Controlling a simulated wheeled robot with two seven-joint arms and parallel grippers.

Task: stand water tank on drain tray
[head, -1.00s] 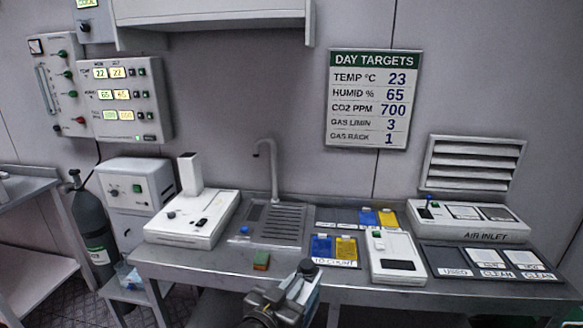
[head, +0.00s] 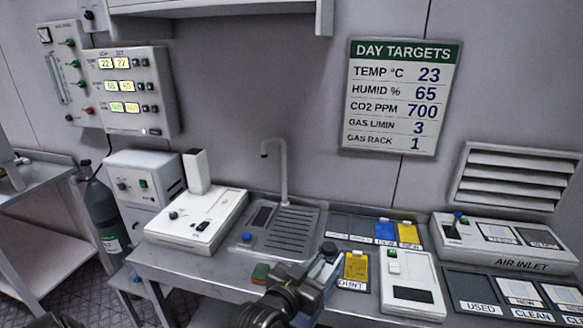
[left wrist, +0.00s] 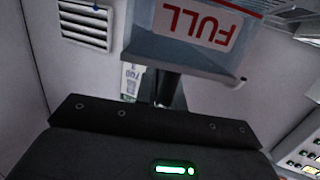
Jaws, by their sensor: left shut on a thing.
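My left gripper (head: 306,279) is shut on the water tank (head: 325,266), which has a dark cap on top. In the left wrist view the tank (left wrist: 185,57) is clear, with a white label reading FULL in red, upside down in that picture. The gripper and tank show in front of the bench's front edge, to the right of and nearer than the drain tray (head: 290,234). The tray is grey and ribbed, lies below the tap, and looks bare. The gripper hides the tank's lower part. My right gripper is not in view.
A curved tap (head: 282,165) stands behind the tray. A white device (head: 196,219) is left of it, and a green-and-orange sponge (head: 260,273) lies in front. To the right are a yellow pack (head: 356,267) and another white device (head: 408,285).

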